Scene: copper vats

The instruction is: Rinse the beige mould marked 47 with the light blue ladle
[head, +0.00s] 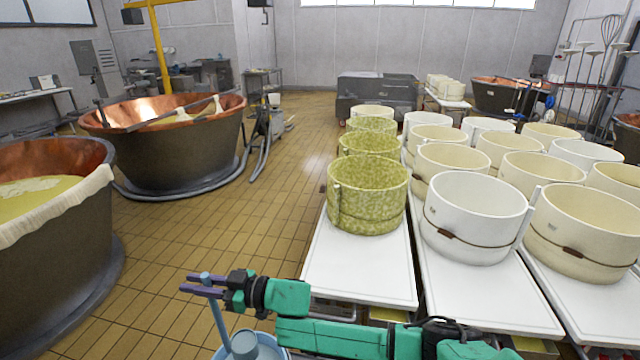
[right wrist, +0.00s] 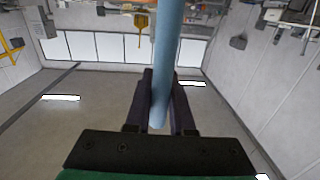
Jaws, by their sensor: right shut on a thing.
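My right gripper (head: 203,284) is at the bottom left of the head view, shut on the upper part of the light blue ladle's handle (head: 217,322). The handle also runs between the fingers in the right wrist view (right wrist: 167,50). It slants down to light blue round parts at the bottom edge, where the ladle's bowl cannot be made out clearly. Several beige moulds stand on the white tables at right, the nearest being a beige mould (head: 580,232) with a cord around it. No mark 47 is readable, so I cannot tell which it is. My left gripper is out of view.
A green-mottled mould (head: 367,195) and a white mould (head: 473,220) stand at the near ends of the white tables (head: 362,268). Copper vats stand at left, the nearest (head: 60,270) holding yellowish liquid. The tiled floor (head: 230,220) between is clear.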

